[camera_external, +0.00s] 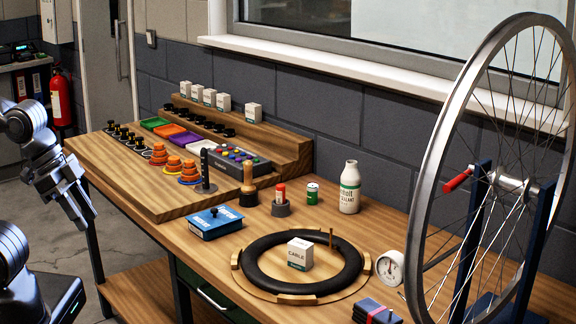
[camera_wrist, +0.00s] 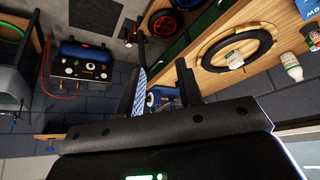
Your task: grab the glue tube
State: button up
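A small red-capped tube (camera_external: 281,192) that looks like the glue tube stands upright in a dark round holder (camera_external: 281,208) on the bench, in the external view. Its label is too small to read. My gripper (camera_external: 80,216) is in the air off the bench's left side, far from the tube. In the wrist view my gripper (camera_wrist: 163,80) has its two fingers apart, with nothing held between them. I cannot make out the tube clearly in the wrist view.
Near the tube stand a wooden-handled tool (camera_external: 249,186), a green can (camera_external: 312,194) and a white sealant bottle (camera_external: 349,188). A blue box (camera_external: 214,224) lies in front. A bicycle wheel (camera_external: 421,190) rises at right.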

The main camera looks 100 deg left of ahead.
jog(key=o, duration=0.3)
jog(key=shift+o, duration=0.2)
